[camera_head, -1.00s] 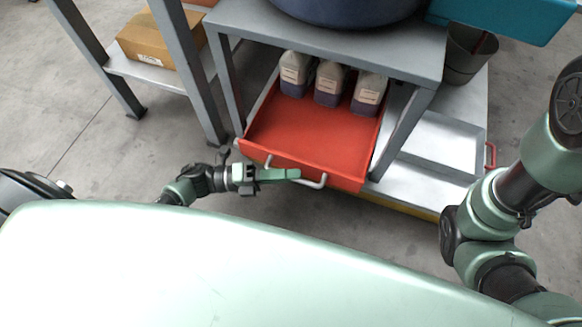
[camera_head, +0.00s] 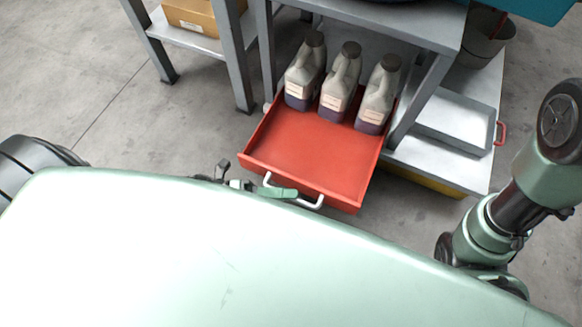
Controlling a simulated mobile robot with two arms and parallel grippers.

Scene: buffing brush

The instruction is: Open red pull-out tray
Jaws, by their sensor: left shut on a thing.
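The red pull-out tray (camera_head: 305,160) stands well out from under a grey metal table (camera_head: 395,22). Three bottles (camera_head: 341,80) with purple liquid stand in a row in its back part. A white bar handle (camera_head: 310,202) is on its front face. My left gripper (camera_head: 280,192) is at the left part of this handle, with its green finger across the bar, shut on it. My own pale green body hides most of the left arm. My right arm shows at the right edge, but its gripper is out of view.
A grey tray (camera_head: 455,122) with a red handle (camera_head: 501,133) rests on a white lower platform (camera_head: 440,165) at right. A cardboard box (camera_head: 205,17) sits on a shelf at upper left. Bare floor (camera_head: 150,130) lies left of the red tray.

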